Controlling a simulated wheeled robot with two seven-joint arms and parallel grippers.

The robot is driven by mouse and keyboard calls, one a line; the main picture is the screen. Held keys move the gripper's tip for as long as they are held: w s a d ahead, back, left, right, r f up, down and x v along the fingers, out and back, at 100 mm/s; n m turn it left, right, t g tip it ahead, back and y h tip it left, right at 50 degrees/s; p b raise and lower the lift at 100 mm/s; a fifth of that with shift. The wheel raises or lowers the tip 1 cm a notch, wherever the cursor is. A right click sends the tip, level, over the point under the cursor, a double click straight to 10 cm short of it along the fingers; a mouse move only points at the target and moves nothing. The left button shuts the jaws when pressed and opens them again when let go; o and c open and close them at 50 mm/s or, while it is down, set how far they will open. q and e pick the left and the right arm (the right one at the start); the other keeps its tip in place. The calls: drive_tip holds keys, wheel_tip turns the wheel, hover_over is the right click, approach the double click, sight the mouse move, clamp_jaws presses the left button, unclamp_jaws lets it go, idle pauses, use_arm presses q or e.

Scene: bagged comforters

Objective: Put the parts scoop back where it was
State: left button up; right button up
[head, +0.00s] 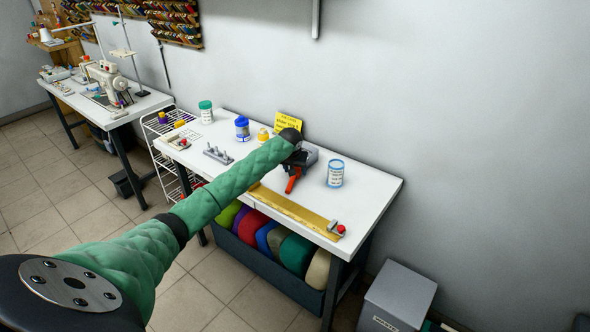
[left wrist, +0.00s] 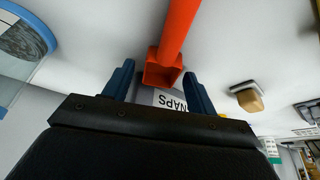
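The orange-red parts scoop (head: 292,184) is at my left gripper (head: 299,160), over the middle of the white table. In the left wrist view the scoop (left wrist: 165,68) has its squared end between or just past the blue fingertips of my left gripper (left wrist: 158,70), and its shaft runs to the top edge. The fingers stand wide apart, with a visible gap on one side of the scoop. A grey bin (head: 309,153) is behind the gripper. My forearm hides part of the tabletop. My right gripper is out of view.
A yellow sign (head: 288,122) and a blue-lidded jar (head: 242,129) stand farther back. A yellow ruler (head: 292,210) lies along the front edge. The table's right end is mostly clear.

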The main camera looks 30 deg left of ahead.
sight(292, 178)
use_arm(q)
drive_tip(key=shift+s+r, duration=0.15)
drive_tip(key=shift+r, duration=0.35)
drive_tip(key=b+v, duration=0.3)
drive_tip(key=v, duration=0.8)
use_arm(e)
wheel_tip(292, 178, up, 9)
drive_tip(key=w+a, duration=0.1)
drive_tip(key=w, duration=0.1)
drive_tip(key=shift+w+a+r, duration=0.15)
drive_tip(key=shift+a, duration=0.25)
use_arm(q)
drive_tip(key=shift+s, duration=0.1)
